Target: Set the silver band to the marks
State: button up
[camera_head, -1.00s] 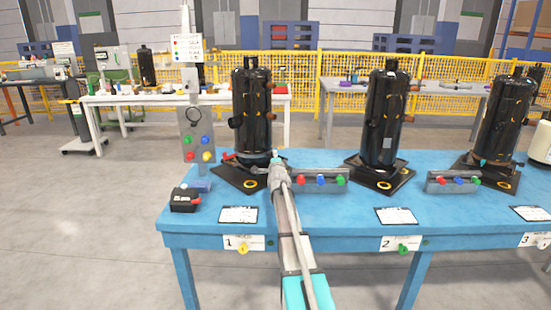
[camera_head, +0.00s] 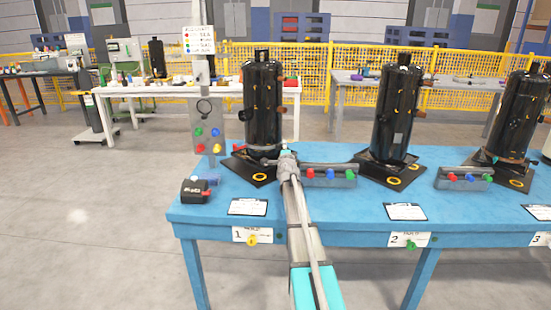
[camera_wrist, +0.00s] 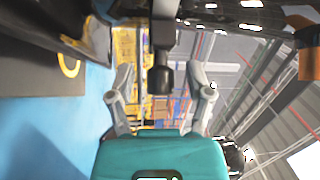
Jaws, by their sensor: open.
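Three black upright compressors stand on dark base plates on the blue table: the left one (camera_head: 262,100), the middle one (camera_head: 398,105) and the right one (camera_head: 513,112). A thin pale band (camera_head: 262,147) shows low around the left compressor. I cannot tell if it is the silver band, and the marks to set it to are too small to make out. My gripper (camera_head: 288,153) is beside the lower right of the left compressor. In the wrist view my open gripper (camera_wrist: 161,78) has its two grey fingers apart, with a dark stub (camera_wrist: 161,80) seen between them.
A grey box with coloured knobs (camera_head: 330,183) lies close right of my gripper. A black and red block (camera_head: 195,190) sits at the table's left corner, below a panel of coloured buttons (camera_head: 207,130). Cards lie along the blue table's front (camera_head: 330,220).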

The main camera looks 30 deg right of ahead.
jog(key=shift+f, duration=0.1)
jog(key=shift+f+b, duration=0.65)
jog(key=shift+b, duration=0.05)
jog(key=r+v, duration=0.1)
jog(key=v, duration=1.3)
jog(key=shift+s+a+f+n+g+y+p, duration=0.25)
jog(key=shift+a+n+g+y+p, duration=0.9)
jog(key=shift+a, duration=2.1)
jog(key=shift+s+a+n+g+y+p, duration=0.4)
jog(key=shift+a+n+y+p, duration=1.45)
jog(key=shift+a, duration=1.4)
jog(key=shift+s+a+f+n+g+y+p, duration=0.15)
jog(key=shift+s+a+n+g+y+p, duration=0.65)
jog(key=shift+a+n+p, duration=1.8)
jog(key=shift+w+a+m+b, duration=0.3)
jog(key=shift+a+m+b, duration=0.2)
jog(key=shift+a+b, duration=0.3)
